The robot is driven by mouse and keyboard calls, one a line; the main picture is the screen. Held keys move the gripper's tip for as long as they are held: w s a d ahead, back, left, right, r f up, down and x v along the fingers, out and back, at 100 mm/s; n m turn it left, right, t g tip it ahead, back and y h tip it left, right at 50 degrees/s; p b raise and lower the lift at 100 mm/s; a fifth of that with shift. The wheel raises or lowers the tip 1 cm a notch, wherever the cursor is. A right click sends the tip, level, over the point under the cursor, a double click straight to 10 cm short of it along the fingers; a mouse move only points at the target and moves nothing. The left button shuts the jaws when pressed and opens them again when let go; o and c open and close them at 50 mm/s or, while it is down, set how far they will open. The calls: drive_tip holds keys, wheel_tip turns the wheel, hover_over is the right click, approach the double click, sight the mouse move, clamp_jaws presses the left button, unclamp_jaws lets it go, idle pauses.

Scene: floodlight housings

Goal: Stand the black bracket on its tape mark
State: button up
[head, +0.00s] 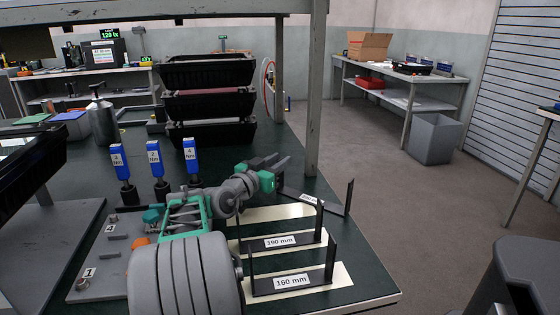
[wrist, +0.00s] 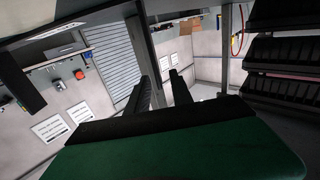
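A black bracket (head: 315,203) sits skewed on the green bench near its right edge, with one upright arm at its right end.
Two labelled black brackets, 190 mm (head: 281,242) and 160 mm (head: 292,282), stand on their own cream strips nearer the front. A grey post (head: 316,100) rises beyond the skewed bracket. Blue-handled tools (head: 155,165) and stacked black bins (head: 208,105) are to the left.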

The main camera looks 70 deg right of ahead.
drive_tip(key=v, duration=0.6)
drive_tip(key=shift+a+p, duration=0.3)
drive_tip(key=shift+a, duration=0.1)
drive_tip(key=shift+w, duration=0.1)
drive_tip(key=w+a+r+n+t+y+p, duration=0.1)
drive_tip(key=w+a+n+t+y+p, duration=0.1)
drive_tip(key=w+a+p, duration=0.3)
drive_tip(key=w+a+r+n+t+y+p, duration=0.2)
drive_tip(key=w+a+p, duration=0.4)
drive_tip(key=a, duration=0.3)
drive_tip(key=w+a+r+n+t+y+p, duration=0.2)
drive_tip(key=w+a+n+t+y+p, duration=0.2)
drive_tip(key=w+a, duration=0.4)
drive_tip(key=shift+w+r+n+t+p, duration=0.1)
drive_tip(key=shift+r+n+t+p, duration=0.1)
drive_tip(key=shift+n+t+p, duration=0.55)
drive_tip(key=s+a+r+n+y+p, duration=0.1)
drive_tip(key=s+a+n+y+p, duration=0.1)
drive_tip(key=a, duration=0.8)
drive_tip(key=s+a+r+n+g+y+p, duration=0.1)
drive_tip(key=a+n+y+p, duration=0.3)
drive_tip(key=a, duration=0.6)
drive_tip(key=s+a+r+n+y+p, duration=0.2)
drive_tip(key=a+p, duration=0.4)
drive_tip(key=a, duration=0.4)
drive_tip(key=r+n+y, duration=0.1)
drive_tip(key=n, duration=0.1)
drive_tip(key=shift+s+n+p, duration=0.35)
drive_tip(key=shift+p, duration=0.05)
